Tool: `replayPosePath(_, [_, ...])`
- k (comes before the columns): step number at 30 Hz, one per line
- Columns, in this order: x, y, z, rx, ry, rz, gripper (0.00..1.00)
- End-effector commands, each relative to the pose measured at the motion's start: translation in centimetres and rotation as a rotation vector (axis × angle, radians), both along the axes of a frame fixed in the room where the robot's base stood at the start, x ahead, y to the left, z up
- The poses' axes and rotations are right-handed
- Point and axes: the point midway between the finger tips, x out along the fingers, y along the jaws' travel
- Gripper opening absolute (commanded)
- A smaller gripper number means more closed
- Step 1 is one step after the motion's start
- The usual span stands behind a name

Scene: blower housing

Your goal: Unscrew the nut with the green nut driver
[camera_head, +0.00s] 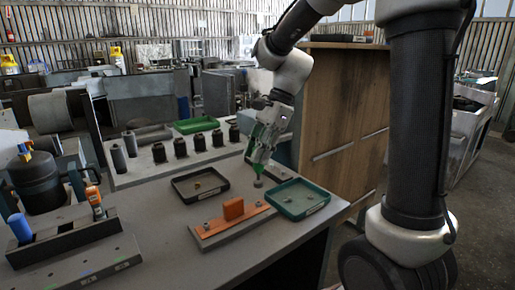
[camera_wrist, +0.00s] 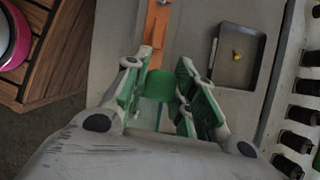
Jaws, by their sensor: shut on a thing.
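My gripper (camera_head: 262,150) is shut on the green nut driver (camera_wrist: 158,84). In the wrist view the green handle sits between the two green-padded fingers. In the head view the driver hangs down, and a grey end (camera_head: 257,182) shows below the fingers near the orange plate's right end. I cannot tell whether it touches anything. The orange plate (camera_head: 216,227) lies on a grey base and carries an upright orange block (camera_head: 233,208). A small nut (camera_head: 205,228) shows at the plate's left end and another (camera_head: 259,204) at its right end.
A black tray (camera_head: 177,182) with small yellowish parts lies behind the plate. A dark green tray (camera_head: 322,188) with a small part lies to the right. A rack (camera_head: 75,238) with blue and orange handles stands at left. Several black cylinders (camera_head: 180,147) line the back.

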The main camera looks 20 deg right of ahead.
Motion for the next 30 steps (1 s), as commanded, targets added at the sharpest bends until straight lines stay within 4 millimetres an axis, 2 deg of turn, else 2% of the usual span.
replayPosePath(9, [0.0,0.0,-3.1,0.000,0.002,-0.001,0.00])
replayPosePath(15, [0.0,0.0,-4.4,0.000,0.001,-0.002,0.00])
replayPosePath(30, [0.0,0.0,-4.8,0.000,0.001,0.000,0.00])
